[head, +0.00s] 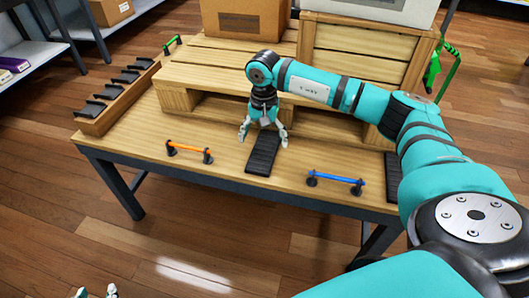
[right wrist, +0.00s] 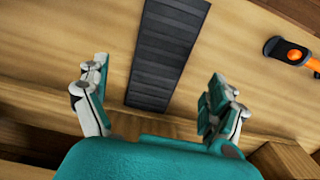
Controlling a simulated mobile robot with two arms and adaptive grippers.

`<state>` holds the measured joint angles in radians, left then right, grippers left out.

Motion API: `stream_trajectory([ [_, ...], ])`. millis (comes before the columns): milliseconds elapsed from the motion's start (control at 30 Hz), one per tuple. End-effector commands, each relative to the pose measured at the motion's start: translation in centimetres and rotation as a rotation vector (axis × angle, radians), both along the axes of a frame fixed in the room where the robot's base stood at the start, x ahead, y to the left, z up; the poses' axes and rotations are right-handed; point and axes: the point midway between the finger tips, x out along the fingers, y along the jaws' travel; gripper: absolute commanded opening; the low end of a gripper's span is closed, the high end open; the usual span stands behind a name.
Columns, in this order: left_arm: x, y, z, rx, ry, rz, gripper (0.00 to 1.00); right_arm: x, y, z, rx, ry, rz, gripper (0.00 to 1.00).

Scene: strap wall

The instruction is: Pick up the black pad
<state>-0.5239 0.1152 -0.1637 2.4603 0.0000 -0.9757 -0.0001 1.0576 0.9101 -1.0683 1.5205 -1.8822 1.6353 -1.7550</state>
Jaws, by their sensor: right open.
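A black ribbed pad (head: 262,156) lies flat on the wooden table, near the middle of its front part. My right gripper (head: 264,139) is open and points down over the pad's far end, with one finger towards each long side. In the right wrist view the pad (right wrist: 167,52) runs between the two spread fingers (right wrist: 156,85), with a gap on both sides. Its end nearest the palm is clear of the fingers. My left gripper (head: 96,292) shows only its two fingertips at the bottom left edge, apart and empty.
An orange bar (head: 188,150) and a blue bar (head: 336,179) stand on the table either side of the pad. Another dark pad (head: 393,187) lies at right, partly behind my arm. A wooden rack (head: 98,123) holds several black pieces. Wooden pallets (head: 200,81) stand behind.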

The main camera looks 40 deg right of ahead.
Motion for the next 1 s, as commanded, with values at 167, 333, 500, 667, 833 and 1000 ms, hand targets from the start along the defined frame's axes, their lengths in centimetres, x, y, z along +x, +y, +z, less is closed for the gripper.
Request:
stream_trajectory([
  [167,2.0,-0.9,2.2,-0.039,-0.163,-0.012,0.4,0.0,-0.2,-2.6,0.001,0.003,0.001,0.94],
  [333,3.0,-1.4,3.8,-0.061,-0.258,-0.018,0.4,0.0,-0.2,-3.8,0.001,0.001,0.001,0.94],
  [500,3.1,-1.4,4.2,-0.064,-0.273,-0.019,0.4,0.1,-0.2,-4.0,0.0,0.0,0.001,0.94],
  [667,3.1,-1.4,4.1,-0.064,-0.271,-0.019,0.4,0.1,-0.2,-3.9,0.001,0.001,0.001,0.86],
  [833,3.1,-1.4,4.1,-0.063,-0.272,-0.018,0.4,0.0,-0.2,-3.9,0.001,0.001,0.001,0.64],
  [1000,3.1,-1.4,4.1,-0.063,-0.272,-0.018,0.4,0.1,-0.2,-3.9,0.001,0.001,0.001,0.42],
])
